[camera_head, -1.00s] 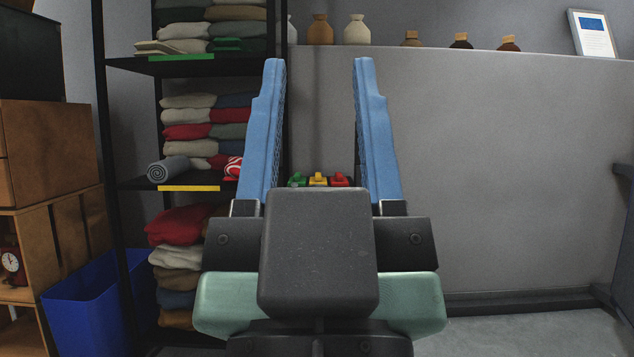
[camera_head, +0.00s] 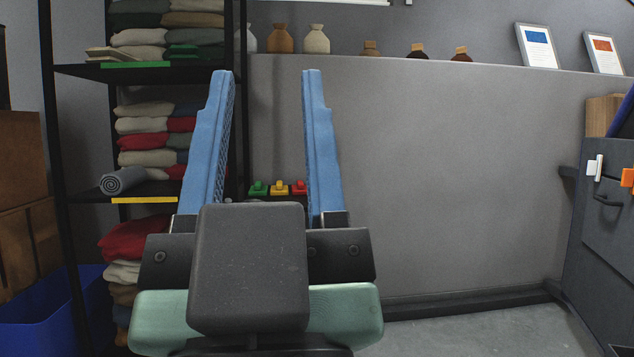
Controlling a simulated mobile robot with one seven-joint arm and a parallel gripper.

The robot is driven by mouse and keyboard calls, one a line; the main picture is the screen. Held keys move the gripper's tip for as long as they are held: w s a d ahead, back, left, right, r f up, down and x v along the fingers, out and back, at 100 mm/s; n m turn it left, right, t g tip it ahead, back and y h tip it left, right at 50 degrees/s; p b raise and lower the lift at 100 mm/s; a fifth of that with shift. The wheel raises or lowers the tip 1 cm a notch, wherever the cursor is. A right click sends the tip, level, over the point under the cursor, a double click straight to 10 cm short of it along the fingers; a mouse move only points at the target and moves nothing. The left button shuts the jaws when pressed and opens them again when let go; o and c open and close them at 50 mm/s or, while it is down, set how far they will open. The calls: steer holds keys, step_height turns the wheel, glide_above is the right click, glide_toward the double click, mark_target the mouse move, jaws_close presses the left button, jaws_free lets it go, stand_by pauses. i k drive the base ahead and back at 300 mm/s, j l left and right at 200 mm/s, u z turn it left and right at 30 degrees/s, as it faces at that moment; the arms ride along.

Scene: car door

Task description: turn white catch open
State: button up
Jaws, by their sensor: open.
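A small white catch (camera_head: 594,167) sits near the top left of a dark grey door panel (camera_head: 601,245) at the right edge of the view. An orange catch (camera_head: 628,178) is to its right, partly cut off by the picture edge. A dark handle (camera_head: 607,200) lies just below them. My gripper (camera_head: 267,75) is open and empty, its two blue fingers pointing up and apart in the left-centre of the view. It is well to the left of the white catch and touches nothing that I can see.
Green, yellow and red switches (camera_head: 279,188) show between my fingers. Bottles (camera_head: 316,40) and frames (camera_head: 537,46) stand on the wall ledge. Floor (camera_head: 490,328) at lower right is clear.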

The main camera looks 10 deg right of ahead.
mark_target(594, 168)
steer(key=z, duration=1.45)
